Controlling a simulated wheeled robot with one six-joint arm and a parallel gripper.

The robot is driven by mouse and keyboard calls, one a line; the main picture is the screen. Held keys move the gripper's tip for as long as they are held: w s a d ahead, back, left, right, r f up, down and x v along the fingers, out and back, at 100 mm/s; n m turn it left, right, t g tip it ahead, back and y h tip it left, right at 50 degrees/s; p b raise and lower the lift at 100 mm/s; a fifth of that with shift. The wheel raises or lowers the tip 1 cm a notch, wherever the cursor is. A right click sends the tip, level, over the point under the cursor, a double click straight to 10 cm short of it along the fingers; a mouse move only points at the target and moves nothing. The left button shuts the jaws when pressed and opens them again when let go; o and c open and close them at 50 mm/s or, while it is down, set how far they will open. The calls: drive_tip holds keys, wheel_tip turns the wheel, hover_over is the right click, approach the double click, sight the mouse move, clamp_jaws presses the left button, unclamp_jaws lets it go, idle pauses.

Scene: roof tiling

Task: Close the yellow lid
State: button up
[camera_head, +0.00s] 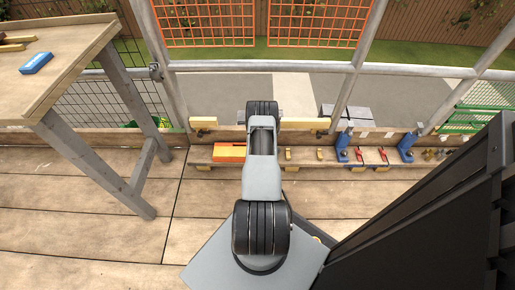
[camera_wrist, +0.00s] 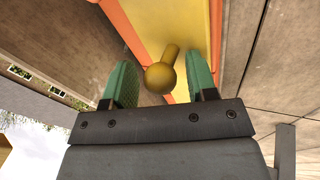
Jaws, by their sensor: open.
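The yellow lid (camera_wrist: 178,22) fills the top middle of the wrist view as a flat yellow panel with orange edging (camera_wrist: 128,32) beside it. A yellow handle with a round knob (camera_wrist: 160,77) stands out from it towards the camera. My gripper (camera_wrist: 159,62) is open, with one green finger on each side of the knob. Gaps show between the knob and both fingers. In the head view my arm hides the gripper, and an orange box (camera_head: 229,152) shows just left of the arm on the low shelf.
The low wooden shelf (camera_head: 330,158) carries small yellow pieces (camera_head: 288,154), blue holders (camera_head: 342,147) and red clamps (camera_head: 384,154). Metal railing (camera_head: 300,66) runs behind it. A workbench (camera_head: 60,60) with a blue block (camera_head: 36,63) stands at left. The plank floor (camera_head: 90,240) is clear at lower left.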

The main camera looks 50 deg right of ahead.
drive_tip(key=shift+s+a, duration=0.1)
drive_tip(key=p+v, duration=0.3)
drive_tip(key=v, duration=1)
drive_tip(key=shift+r, duration=0.35)
